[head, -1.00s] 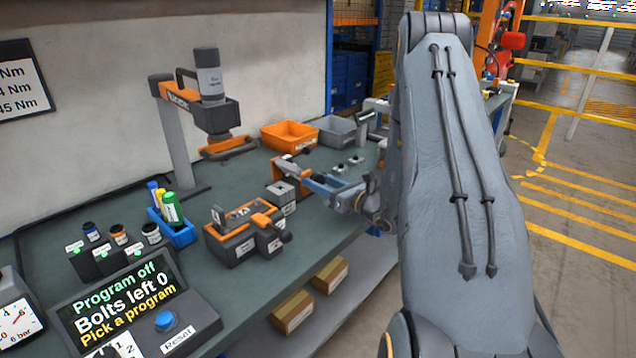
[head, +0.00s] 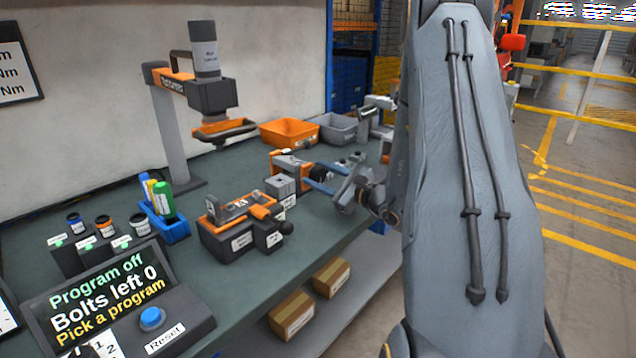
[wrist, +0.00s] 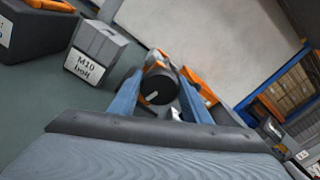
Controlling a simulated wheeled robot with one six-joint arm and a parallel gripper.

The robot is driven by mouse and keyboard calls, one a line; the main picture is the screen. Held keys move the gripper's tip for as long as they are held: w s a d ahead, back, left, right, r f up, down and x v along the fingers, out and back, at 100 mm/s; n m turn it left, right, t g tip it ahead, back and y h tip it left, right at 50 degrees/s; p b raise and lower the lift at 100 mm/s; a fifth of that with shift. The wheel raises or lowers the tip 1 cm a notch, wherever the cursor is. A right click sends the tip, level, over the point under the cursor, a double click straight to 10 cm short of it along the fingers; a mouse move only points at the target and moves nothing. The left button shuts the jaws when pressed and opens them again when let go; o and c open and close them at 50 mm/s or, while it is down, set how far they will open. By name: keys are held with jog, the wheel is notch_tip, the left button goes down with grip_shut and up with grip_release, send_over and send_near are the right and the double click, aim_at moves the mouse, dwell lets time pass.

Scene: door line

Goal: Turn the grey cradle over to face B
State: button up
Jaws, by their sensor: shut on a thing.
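My gripper (wrist: 158,84) has its two blue fingers on either side of a round black knob (wrist: 163,90) with a white mark, and is shut on it. The knob is on the front of an orange stand (wrist: 200,80). In the head view my gripper (head: 318,178) is at this orange stand (head: 290,158), behind the grey block. The grey cradle cannot be made out clearly; the stand and my fingers hide what lies behind the knob. No face letter B is readable.
A grey block (head: 281,186), labelled M10 bolt in the wrist view, stands close left of the knob. A dark fixture with orange top (head: 238,235) is in front. An orange bin (head: 289,132) and grey bin (head: 337,127) stand behind. A control panel (head: 110,310) is front left.

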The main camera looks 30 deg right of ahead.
jog(key=shift+f+n+b, duration=0.1)
jog(key=shift+n+b, duration=1.1)
jog(key=shift+n, duration=0.1)
jog(key=shift+a+n, duration=0.1)
jog(key=shift+n, duration=0.2)
jog(key=o, duration=1)
jog(key=shift+o, duration=0.2)
jog(key=shift+s, duration=0.1)
jog(key=b+v, duration=0.1)
jog(key=v, duration=0.6)
jog(key=shift+s, duration=0.3)
